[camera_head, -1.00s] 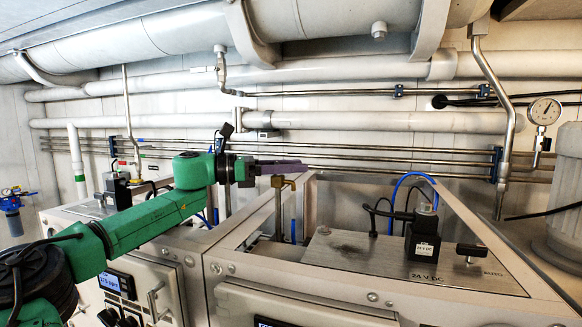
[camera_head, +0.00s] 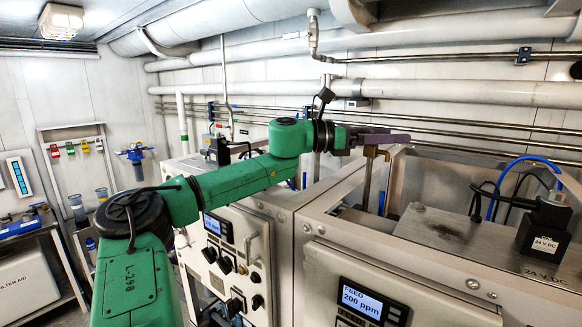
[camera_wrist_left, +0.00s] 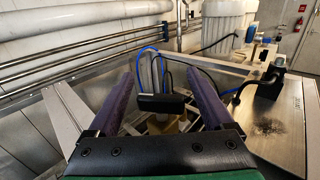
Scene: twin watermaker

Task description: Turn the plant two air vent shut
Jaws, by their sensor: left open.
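My left gripper (camera_head: 385,137) is at the top of a brass air vent fitting (camera_head: 369,166) on a thin upright pipe, at the back left of the nearer plant frame (camera_head: 310,215). In the head view the purple fingers hide the top of the fitting. In the left wrist view the two purple fingers (camera_wrist_left: 160,95) stand wide apart. A black lever handle (camera_wrist_left: 158,103) shows in the gap between them, apart from both fingers. The brass body (camera_wrist_left: 172,127) is partly hidden below it by the gripper's palm. My right gripper is not in view.
A steel top plate (camera_head: 440,232) with a black 24 V DC connector (camera_head: 545,225) and blue hose (camera_head: 505,175) lies right of the fitting. Steel pipes (camera_head: 450,142) run along the wall behind. A second plant cabinet (camera_head: 235,255) stands to the left.

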